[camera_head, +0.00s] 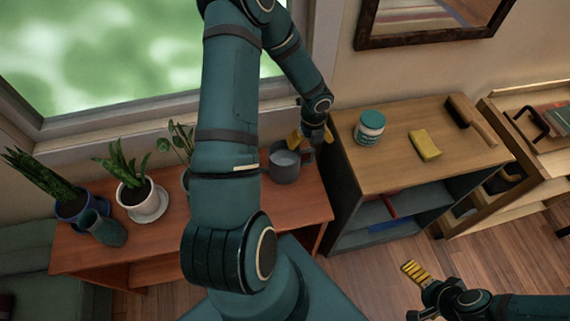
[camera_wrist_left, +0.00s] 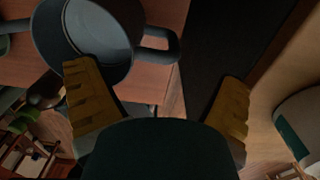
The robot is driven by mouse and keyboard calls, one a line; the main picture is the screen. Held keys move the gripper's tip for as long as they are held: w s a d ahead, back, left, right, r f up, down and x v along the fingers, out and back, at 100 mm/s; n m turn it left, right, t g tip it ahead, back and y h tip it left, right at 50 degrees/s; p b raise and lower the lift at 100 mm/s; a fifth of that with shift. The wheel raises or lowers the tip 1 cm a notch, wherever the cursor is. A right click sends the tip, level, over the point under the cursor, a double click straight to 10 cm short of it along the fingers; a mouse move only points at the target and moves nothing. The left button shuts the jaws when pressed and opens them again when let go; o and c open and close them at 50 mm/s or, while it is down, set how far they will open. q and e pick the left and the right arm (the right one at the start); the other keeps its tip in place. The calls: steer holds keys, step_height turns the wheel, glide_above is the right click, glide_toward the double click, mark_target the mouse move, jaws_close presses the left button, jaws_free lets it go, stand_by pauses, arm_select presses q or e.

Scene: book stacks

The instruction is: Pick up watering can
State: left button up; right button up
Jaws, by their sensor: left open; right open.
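A grey can (camera_head: 284,172) with a side handle, which I take for the watering can, stands on the reddish wooden table by the window. In the left wrist view the can (camera_wrist_left: 95,40) is at upper left, its handle (camera_wrist_left: 160,46) pointing right. My left gripper (camera_head: 311,138) is open and empty just above and behind it. In the left wrist view my left gripper (camera_wrist_left: 160,78) has one finger overlapping the can's rim, and the handle shows between the fingers; I cannot tell whether they touch. My right gripper (camera_head: 420,292) is open and empty at lower right, over the floor.
Potted plants (camera_head: 133,190) and a teal vase (camera_head: 107,230) stand on the table's left part (camera_head: 160,240). A shelf unit (camera_head: 385,165) beside it carries a jar (camera_head: 369,128), a yellow sponge (camera_head: 424,145) and a brush (camera_head: 470,120). My left arm hides the table's middle.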

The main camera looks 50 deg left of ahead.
mark_target(308, 151)
arm_select(q)
step_height(308, 151, down, 5)
steer(key=shift+a+f+b, duration=0.1)
steer(key=shift+f+b, duration=0.05)
steer(key=shift+b, duration=0.6)
steer(key=c, duration=1.3)
